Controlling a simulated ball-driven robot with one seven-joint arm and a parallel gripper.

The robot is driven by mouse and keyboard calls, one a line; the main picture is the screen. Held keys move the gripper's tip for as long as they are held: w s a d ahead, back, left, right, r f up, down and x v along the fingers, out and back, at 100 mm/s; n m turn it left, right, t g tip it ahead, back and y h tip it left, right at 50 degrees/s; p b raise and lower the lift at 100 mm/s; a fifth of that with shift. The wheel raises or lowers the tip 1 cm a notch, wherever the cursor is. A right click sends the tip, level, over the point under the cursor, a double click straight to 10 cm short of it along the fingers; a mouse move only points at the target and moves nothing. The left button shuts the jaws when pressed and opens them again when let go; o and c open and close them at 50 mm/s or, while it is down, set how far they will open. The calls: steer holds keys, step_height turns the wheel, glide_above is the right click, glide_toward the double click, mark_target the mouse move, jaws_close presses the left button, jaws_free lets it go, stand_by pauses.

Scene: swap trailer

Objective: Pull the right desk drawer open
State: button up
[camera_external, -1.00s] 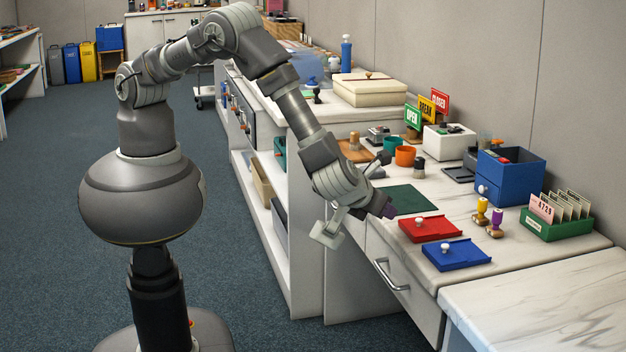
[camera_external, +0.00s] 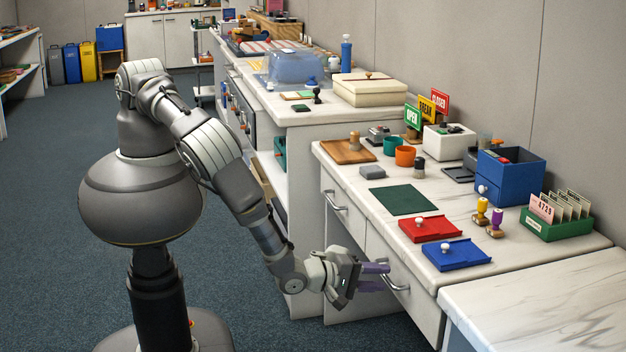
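The right desk drawer (camera_external: 422,308) has a pale front that looks flush with the desk. Its silver bar handle (camera_external: 400,287) is partly hidden by my fingers. My gripper (camera_external: 384,277) has purple fingers pointing right at the handle. The fingers are apart, one above the other, with a gap between them. The fingertips are at or very near the handle; I cannot tell whether they touch it or reach around it.
A left drawer with its own handle (camera_external: 336,202) is farther along the desk. A red tray (camera_external: 417,236) and a blue tray (camera_external: 468,262) lie on the desktop above. A second marble-topped table (camera_external: 545,300) stands at the right front. The floor before the desk is clear.

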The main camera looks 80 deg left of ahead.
steer(key=shift+w, duration=0.2)
jaws_close()
steer(key=shift+s, duration=0.1)
steer(key=f+p+v, duration=0.1)
steer(key=f+v, duration=0.2)
steer(key=v, duration=1.1)
steer(key=s+f+p+v, duration=0.1)
steer(key=f+v, duration=0.1)
steer(key=v, duration=1.2)
steer(key=shift+s+f+p, duration=0.15)
steer(key=shift+f+p, duration=0.25)
steer(key=shift+f, duration=0.05)
jaws_free()
